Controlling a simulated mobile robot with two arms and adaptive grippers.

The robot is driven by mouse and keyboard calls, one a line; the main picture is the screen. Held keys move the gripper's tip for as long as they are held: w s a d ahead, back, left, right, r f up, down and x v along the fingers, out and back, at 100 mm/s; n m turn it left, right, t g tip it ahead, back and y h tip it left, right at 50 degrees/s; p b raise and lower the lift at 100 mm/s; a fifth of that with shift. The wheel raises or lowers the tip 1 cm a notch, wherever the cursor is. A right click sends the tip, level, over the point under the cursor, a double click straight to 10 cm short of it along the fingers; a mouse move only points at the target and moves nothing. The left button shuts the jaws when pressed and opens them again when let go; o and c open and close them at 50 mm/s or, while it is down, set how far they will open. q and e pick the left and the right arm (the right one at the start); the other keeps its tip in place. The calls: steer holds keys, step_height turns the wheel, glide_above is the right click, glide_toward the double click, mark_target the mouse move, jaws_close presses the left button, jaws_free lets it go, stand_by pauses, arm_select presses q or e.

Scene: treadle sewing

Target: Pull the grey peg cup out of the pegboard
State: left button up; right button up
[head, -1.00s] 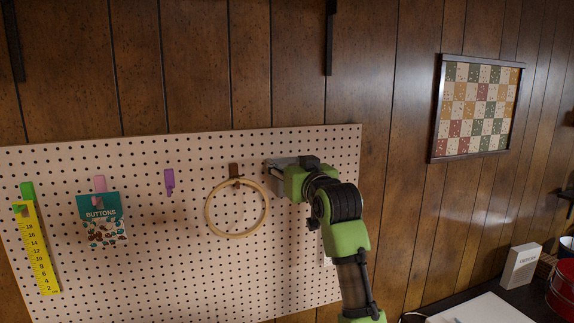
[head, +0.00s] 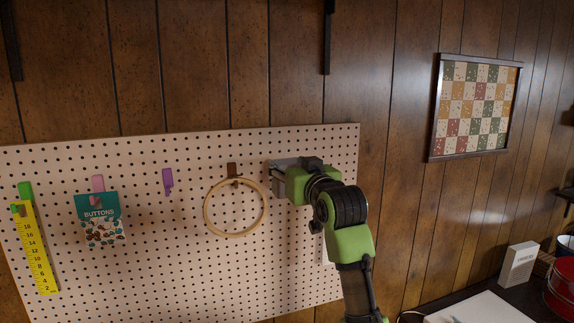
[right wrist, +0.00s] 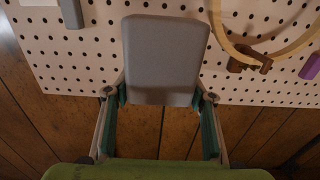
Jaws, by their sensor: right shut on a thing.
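The grey peg cup (head: 283,164) is at the upper right of the pegboard (head: 140,165), to the right of the embroidery hoop, mostly hidden behind my right gripper in the head view. In the right wrist view the grey cup (right wrist: 165,60) fills the space between the two fingers. My right gripper (right wrist: 160,100) is shut on it, with one finger along each side. It also shows in the head view (head: 284,181). Whether the cup's pegs are still in the holes is hidden. My left gripper is not in view.
A wooden hoop (head: 207,220) hangs on a brown peg close left of my gripper. A purple peg (head: 168,180), a buttons packet (head: 98,205) and a yellow ruler (head: 37,245) hang further left. A framed patchwork (head: 476,105) is on the wall at right, above a desk with a box (head: 519,264).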

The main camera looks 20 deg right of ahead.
steer(key=shift+s, duration=1.65)
